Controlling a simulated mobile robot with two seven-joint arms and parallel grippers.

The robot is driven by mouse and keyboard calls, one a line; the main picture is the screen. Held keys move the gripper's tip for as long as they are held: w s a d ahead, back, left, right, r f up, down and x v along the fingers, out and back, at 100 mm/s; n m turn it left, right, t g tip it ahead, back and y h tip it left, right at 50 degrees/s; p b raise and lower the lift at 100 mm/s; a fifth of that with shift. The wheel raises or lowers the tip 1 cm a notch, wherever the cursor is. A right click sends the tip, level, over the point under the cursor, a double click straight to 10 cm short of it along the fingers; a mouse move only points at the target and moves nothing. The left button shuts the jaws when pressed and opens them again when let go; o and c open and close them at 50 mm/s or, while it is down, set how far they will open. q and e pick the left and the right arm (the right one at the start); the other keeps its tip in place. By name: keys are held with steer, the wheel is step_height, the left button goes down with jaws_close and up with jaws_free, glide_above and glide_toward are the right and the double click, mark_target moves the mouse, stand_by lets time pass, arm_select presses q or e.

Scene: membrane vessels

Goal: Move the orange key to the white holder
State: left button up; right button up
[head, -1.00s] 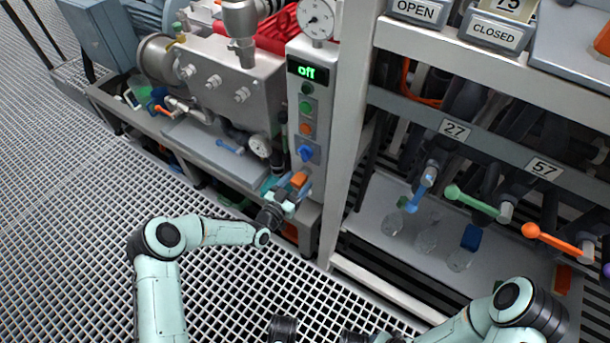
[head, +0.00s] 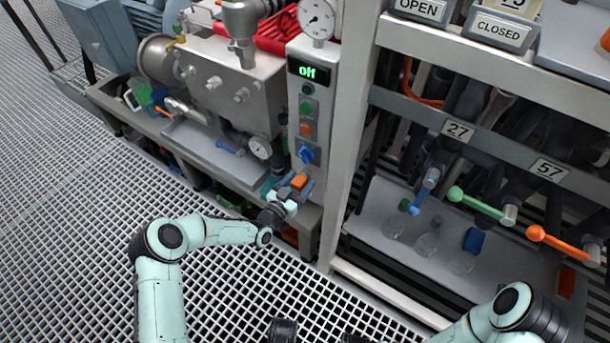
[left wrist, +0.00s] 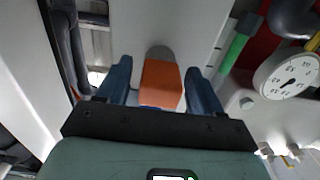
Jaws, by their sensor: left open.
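The orange key (head: 299,181) is a small orange block at the front of the panel column, below its blue knob. My left gripper (head: 294,186) is at it, low beside the column. In the left wrist view the key (left wrist: 160,84) lies between the two blue-grey fingers of my left gripper (left wrist: 159,80), which are open, with a gap on each side. A pale grey surface is behind the key. I cannot pick out the white holder for certain. My right arm shows at the lower right of the head view, its gripper out of view.
The panel column (head: 309,110) carries a gauge, an "off" display and buttons. A white post (head: 352,130) stands just right of it. Right of that is a rack with blue, green and orange levers (head: 478,204) above a tray of flasks. Open grating floor lies at left.

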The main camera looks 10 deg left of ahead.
mark_target(295, 188)
steer(key=shift+f, duration=0.15)
stand_by(0.5)
arm_select(q)
jaws_close()
steer(key=shift+p+v, duration=1.35)
steer(key=shift+v, duration=1.65)
arm_select(e)
steer(key=shift+a+v, duration=0.15)
steer(key=shift+v, duration=0.65)
steer(key=shift+a+v, duration=0.1)
steer(key=shift+v, duration=0.7)
steer(key=shift+w, duration=0.1)
